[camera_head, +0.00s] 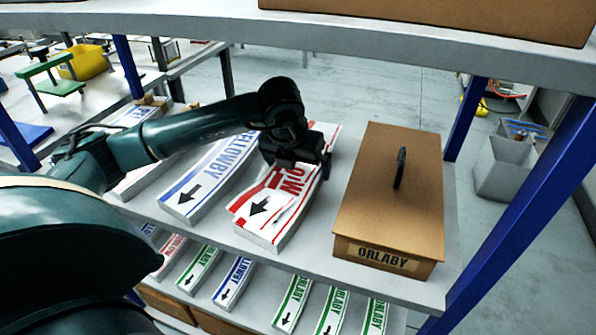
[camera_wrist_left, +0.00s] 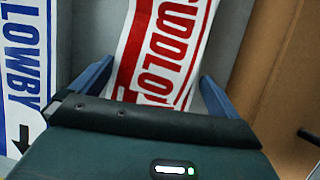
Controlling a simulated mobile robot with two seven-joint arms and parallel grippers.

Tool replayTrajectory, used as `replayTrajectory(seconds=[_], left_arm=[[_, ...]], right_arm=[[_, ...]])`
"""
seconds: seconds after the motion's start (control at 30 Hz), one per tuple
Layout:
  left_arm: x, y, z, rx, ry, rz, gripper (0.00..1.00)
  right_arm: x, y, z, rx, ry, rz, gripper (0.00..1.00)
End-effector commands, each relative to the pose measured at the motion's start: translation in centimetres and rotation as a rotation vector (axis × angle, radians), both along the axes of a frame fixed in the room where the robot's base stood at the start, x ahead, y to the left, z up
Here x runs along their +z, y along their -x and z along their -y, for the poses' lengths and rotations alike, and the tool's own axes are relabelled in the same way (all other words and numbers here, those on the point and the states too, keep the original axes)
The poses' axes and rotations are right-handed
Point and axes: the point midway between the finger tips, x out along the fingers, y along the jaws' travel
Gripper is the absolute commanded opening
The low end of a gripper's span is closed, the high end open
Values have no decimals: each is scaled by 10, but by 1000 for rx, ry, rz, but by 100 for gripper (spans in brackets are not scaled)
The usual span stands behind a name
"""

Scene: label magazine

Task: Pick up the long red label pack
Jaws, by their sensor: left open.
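The long red label pack (camera_head: 262,217) lies on the upper shelf, white with red stripes, red letters and a black arrow at its near end. My left gripper (camera_head: 300,178) is over its middle and hides part of it. In the left wrist view the red pack (camera_wrist_left: 163,50) lies between the two blue fingers of the left gripper (camera_wrist_left: 152,85), which are spread apart with one on each side. I cannot tell whether either finger touches the pack. My right gripper is not in view.
A blue-striped YELLOWBY pack (camera_head: 205,180) lies left of the red one. A brown lidded ORLABY box (camera_head: 380,195) stands close on its right. Several smaller label packs (camera_head: 236,283) lie on the shelf below. Blue posts (camera_head: 510,215) and an upper shelf (camera_head: 200,22) frame the space.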

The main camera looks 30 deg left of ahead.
Motion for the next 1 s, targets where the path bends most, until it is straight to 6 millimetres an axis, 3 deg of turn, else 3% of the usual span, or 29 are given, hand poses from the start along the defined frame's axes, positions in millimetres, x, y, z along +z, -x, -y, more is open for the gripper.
replayTrajectory(seconds=[0.13, 0.37, 1.0], left_arm=[[-13, -5, -1, 0, 1, -1, 100], [-15, -6, -1, -2, 1, 0, 100], [-14, -6, -1, -2, 1, 0, 48]], right_arm=[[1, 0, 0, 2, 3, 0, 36], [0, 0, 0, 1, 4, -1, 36], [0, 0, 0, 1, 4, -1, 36]])
